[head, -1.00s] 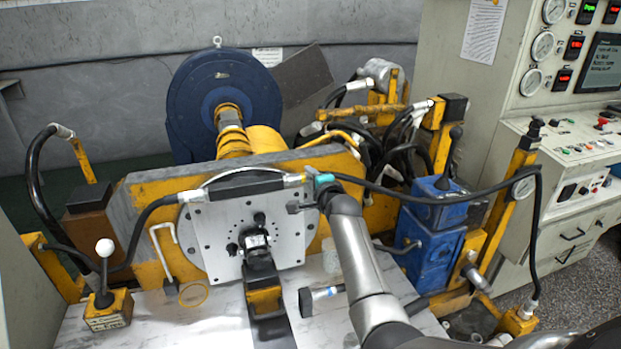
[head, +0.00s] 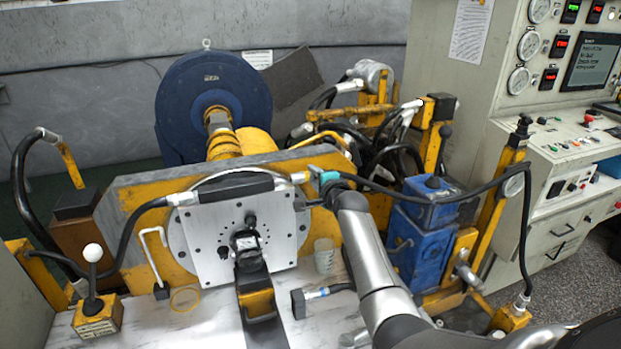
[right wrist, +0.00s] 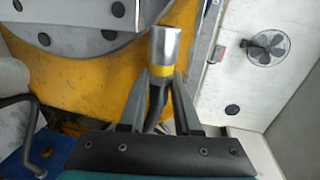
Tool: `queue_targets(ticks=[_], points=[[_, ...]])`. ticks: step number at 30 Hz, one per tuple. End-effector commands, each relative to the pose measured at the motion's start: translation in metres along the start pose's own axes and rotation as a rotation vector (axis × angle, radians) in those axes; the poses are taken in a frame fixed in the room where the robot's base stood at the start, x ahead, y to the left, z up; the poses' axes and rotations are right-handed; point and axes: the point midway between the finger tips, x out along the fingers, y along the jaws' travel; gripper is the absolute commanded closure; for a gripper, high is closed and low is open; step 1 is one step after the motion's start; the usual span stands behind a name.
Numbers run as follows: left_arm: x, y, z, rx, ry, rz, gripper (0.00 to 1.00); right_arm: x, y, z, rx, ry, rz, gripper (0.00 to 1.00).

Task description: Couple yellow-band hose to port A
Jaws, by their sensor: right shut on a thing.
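The motor's pale front plate (head: 215,222) stands upright at the centre, with a black block (head: 235,187) across its top. A hose fitting (head: 182,198) sits at the block's left end. My right gripper (head: 312,183) is at the right of this block, shut on the yellow-band hose (head: 420,198). In the right wrist view the fingers grip the hose around its yellow band (right wrist: 159,70), and the silver coupling (right wrist: 166,44) sticks out beyond them with its end visible. Whether the coupling touches the block, I cannot tell. My left gripper is not in view.
A white-knobbed lever (head: 93,275) stands at the left. Blue boxes (head: 420,250) and a control console (head: 560,185) are at the right.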

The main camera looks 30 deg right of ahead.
Motion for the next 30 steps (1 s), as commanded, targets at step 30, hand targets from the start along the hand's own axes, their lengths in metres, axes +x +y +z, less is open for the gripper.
queue_targets(ticks=[30], points=[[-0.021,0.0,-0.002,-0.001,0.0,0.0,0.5,-0.023,0.009,0.001,0.001,0.0,-0.003,1.0]])
